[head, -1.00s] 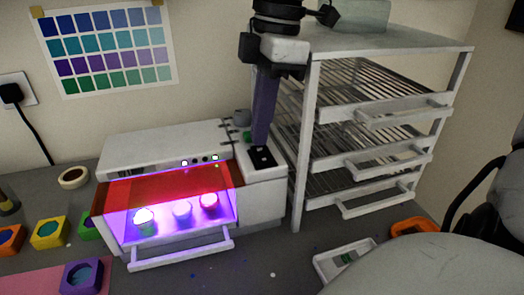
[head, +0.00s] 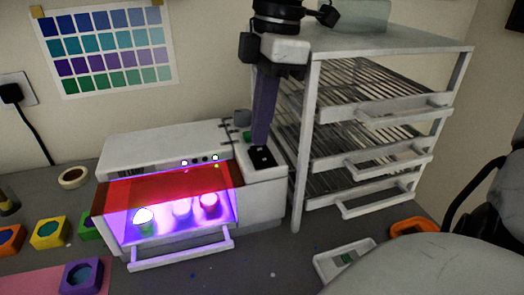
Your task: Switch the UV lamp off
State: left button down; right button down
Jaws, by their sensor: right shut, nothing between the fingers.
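The UV lamp (head: 165,147) is a white box unit on the bench, with an orange-red see-through front cover (head: 170,188) and a white bar handle. Its inside glows violet around several small cups, so the lamp is lit. A black switch panel (head: 262,157) with small white marks is on the white block at the lamp's right side. My right gripper (head: 260,143) points down from above, shut and empty, its purple fingers ending just behind and above the panel. I cannot tell whether the tips touch it. My left gripper is not in view.
A white rack (head: 303,150) with wire shelves and pull-out trays stands close to the gripper's right. Coloured moulds (head: 50,232) sit at the left, beside a tape roll (head: 74,178). A white tray (head: 330,268) and an orange dish (head: 412,227) lie at the front right.

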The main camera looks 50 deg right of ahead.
aim_at(260, 148)
jog(key=shift+f+b, duration=0.5)
jog(key=shift+f, duration=0.05)
jog(key=shift+r, duration=0.15)
notch_tip(260, 148, up, 7)
jog(key=p, duration=0.5)
dwell(0.5)
jog(key=shift+a, duration=0.1)
